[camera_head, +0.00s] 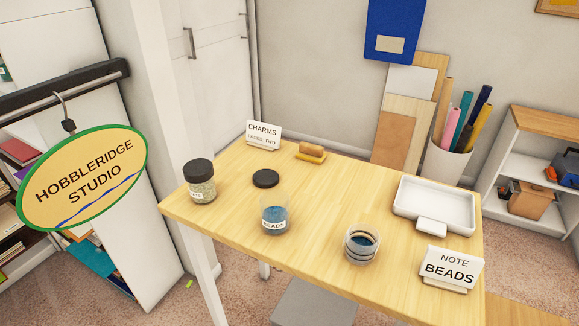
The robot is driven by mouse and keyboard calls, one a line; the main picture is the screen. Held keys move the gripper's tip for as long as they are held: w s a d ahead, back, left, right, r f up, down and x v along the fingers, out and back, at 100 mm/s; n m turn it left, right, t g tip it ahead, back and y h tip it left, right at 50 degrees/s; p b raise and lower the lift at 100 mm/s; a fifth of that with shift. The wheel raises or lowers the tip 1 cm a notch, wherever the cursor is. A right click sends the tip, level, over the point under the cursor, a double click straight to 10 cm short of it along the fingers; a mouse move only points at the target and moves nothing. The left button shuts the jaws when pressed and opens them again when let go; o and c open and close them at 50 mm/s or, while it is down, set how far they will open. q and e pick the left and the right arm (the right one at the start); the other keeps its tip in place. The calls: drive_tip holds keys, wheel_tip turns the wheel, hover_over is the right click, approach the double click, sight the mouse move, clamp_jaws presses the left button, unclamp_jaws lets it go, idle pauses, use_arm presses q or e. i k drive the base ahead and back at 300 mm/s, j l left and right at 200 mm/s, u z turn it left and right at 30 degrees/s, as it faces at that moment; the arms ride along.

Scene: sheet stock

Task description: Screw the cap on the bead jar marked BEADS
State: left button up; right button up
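The clear jar marked BEADS (274,216) stands upright on the light wooden table near its front edge, with blue beads inside and no cap on it. A round black cap (265,179) lies on the table just behind this jar, apart from it. Another clear jar (201,188), with pale green contents and a black cap on top, stands to the left; its label is too small to read surely. Neither of my grippers shows in the head view.
An open, ringed clear container (361,244) with dark blue contents stands to the right. The table's middle is clear.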

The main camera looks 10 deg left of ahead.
sight(274, 204)
drive_tip(key=i+j+z, duration=0.15)
drive_tip(key=j+z, duration=0.2)
drive_tip(key=j, duration=0.4)
drive_tip(key=j+z, duration=0.3)
drive_tip(key=j, duration=0.45)
